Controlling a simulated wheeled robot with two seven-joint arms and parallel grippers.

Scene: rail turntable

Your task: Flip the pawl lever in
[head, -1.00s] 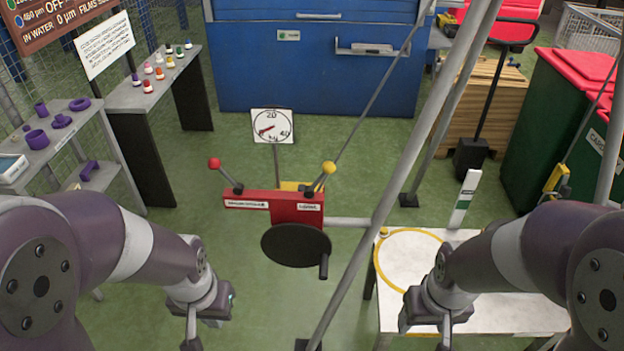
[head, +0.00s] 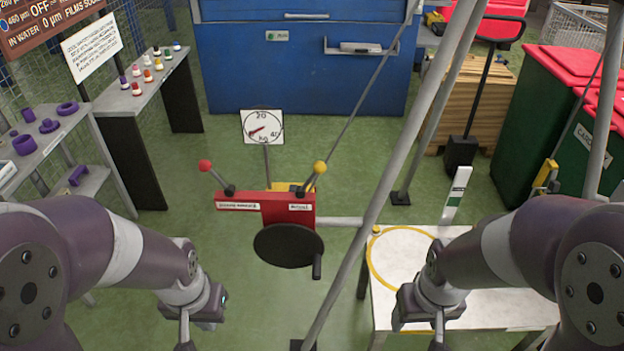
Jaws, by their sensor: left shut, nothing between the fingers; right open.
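A red winch-like unit (head: 288,207) stands ahead in the middle of the head view, with a black disc (head: 288,246) and a crank handle on its front. A lever with a red ball (head: 205,165) leans up to the left from it. A lever with a yellow ball (head: 320,167) leans up to the right. The labels are too small to read, so I cannot tell which is the pawl lever. My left gripper (head: 186,338) is shut and empty, low left and clear of the unit. My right gripper (head: 440,338) is open above the white table. Both gripper tips run into the bottom edge.
A dial gauge (head: 263,127) stands behind the unit. A slanting grey pole (head: 392,175) rises just right of it. A white table (head: 465,300) with a yellow ring (head: 376,270) stands at lower right. Shelves with small items (head: 150,90) are at left. Green floor lies between.

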